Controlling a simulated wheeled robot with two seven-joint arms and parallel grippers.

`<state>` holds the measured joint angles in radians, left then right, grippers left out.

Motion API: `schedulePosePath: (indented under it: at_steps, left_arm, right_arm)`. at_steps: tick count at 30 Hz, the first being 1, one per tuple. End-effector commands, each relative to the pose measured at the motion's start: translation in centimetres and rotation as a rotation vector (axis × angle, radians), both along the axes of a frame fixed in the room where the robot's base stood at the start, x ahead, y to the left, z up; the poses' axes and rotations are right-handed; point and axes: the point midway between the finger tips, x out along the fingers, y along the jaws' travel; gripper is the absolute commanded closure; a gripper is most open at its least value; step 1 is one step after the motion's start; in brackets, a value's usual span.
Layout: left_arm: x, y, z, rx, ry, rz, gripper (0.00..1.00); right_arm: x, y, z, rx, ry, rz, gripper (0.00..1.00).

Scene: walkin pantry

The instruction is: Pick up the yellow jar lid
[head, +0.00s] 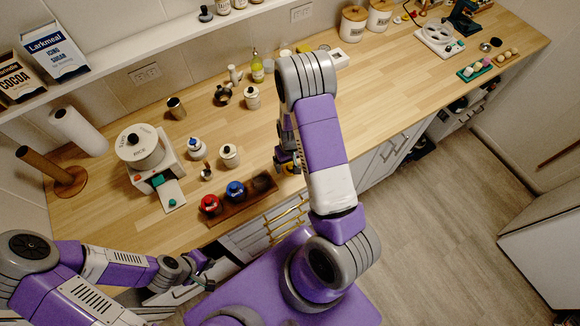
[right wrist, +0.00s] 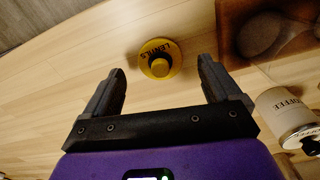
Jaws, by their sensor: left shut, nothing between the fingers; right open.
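The yellow jar lid (right wrist: 161,66), with a dark round knob and lettering that seems to read "LENTILS", shows in the right wrist view on the wooden counter. It lies just beyond and between the fingertips of my right gripper (right wrist: 161,80), which is open and empty. My left gripper (head: 201,270) is shut and empty, low in front of the counter.
In the head view a red lid (head: 210,204) and a blue lid (head: 235,190) sit in the tray.

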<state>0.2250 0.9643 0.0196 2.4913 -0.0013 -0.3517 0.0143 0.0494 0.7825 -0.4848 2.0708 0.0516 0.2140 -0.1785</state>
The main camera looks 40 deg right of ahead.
Motion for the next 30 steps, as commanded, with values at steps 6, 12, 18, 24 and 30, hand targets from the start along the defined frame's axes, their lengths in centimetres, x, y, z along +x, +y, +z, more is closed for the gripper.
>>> schedulePosePath:
  at_steps: [6, 12, 18, 24, 30]
  left_arm:
    - [0.0, 0.0, 0.1, 0.000, -0.001, 0.000, 1.00]
    - [0.0, 0.0, 0.1, 0.000, -0.001, 0.000, 1.00]
    - [0.0, 0.0, 0.1, 0.000, -0.001, 0.000, 1.00]
    - [0.0, 0.0, 0.1, 0.000, -0.001, 0.000, 1.00]
    - [0.0, 0.0, 0.1, 0.000, -0.001, 0.000, 1.00]
  right_arm:
    - [0.0, 0.0, -2.0, 0.000, 0.000, 0.001, 0.09]
    - [0.0, 0.0, -2.0, 0.000, -0.001, 0.001, 0.09]
    - [0.0, 0.0, -2.0, 0.000, -0.001, 0.001, 0.37]
    - [0.0, 0.0, -2.0, 0.000, -0.001, 0.001, 0.68]
    - [0.0, 0.0, -2.0, 0.000, -0.001, 0.001, 0.69]
